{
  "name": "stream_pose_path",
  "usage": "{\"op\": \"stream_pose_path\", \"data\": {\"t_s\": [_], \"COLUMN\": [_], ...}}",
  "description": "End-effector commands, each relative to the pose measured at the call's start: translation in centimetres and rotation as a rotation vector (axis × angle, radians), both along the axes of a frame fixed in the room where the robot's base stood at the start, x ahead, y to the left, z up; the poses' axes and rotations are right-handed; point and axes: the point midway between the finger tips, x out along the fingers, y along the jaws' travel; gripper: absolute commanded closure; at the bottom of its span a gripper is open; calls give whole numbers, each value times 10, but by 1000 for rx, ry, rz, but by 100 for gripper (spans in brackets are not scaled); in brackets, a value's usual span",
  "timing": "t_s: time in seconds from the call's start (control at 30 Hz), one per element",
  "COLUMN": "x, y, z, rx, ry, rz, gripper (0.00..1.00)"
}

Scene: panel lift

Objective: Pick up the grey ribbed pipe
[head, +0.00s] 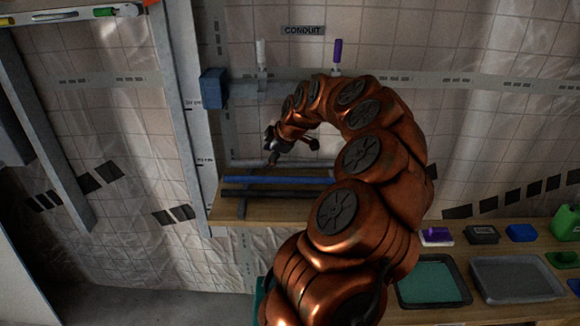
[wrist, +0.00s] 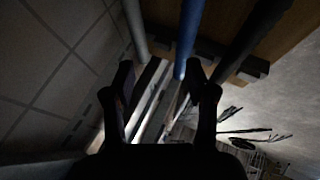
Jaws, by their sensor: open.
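A light grey pipe (head: 248,163) lies at the back of a wooden shelf; ribs cannot be made out. It shows at the upper left of the wrist view (wrist: 135,28). My gripper (head: 294,152) is open and empty, above the shelf near this pipe. In the wrist view its fingertips (wrist: 160,75) spread across the line between the grey pipe and a blue pipe (wrist: 187,38), the left fingertip near the grey pipe's end. No contact is visible. My arm hides the pipes' right ends in the head view.
The blue pipe (head: 290,181) and a dark pipe (head: 262,194) lie in front on the same shelf (head: 270,211). A tiled, sheeted wall (head: 480,130) stands behind. Teal (head: 432,282) and grey (head: 512,280) trays sit on a table at lower right. A metal upright (head: 183,120) stands left.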

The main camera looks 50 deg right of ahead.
Motion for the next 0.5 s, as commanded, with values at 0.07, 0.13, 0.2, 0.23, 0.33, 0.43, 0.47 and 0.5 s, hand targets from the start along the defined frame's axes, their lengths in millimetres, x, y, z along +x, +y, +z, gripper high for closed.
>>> {"op": "stream_pose_path", "data": {"t_s": [0.07, 0.13, 0.2, 0.23, 0.33, 0.43, 0.47, 0.5], "x": [-10, -17, -20, -21, -19, -14, -12, -10], "y": [-32, -50, -60, -62, -66, -66, -66, -67], "z": [-10, -15, -19, -21, -26, -32, -34, -36], "rx": [-35, -60, -73, -76, -80, -79, -78, -79], "ry": [-8, -8, -8, -7, -6, -5, -4, -5], "rz": [-18, -24, -27, -27, -26, -25, -25, -25], "gripper": [44, 44, 44, 44, 44, 44, 44, 44]}}
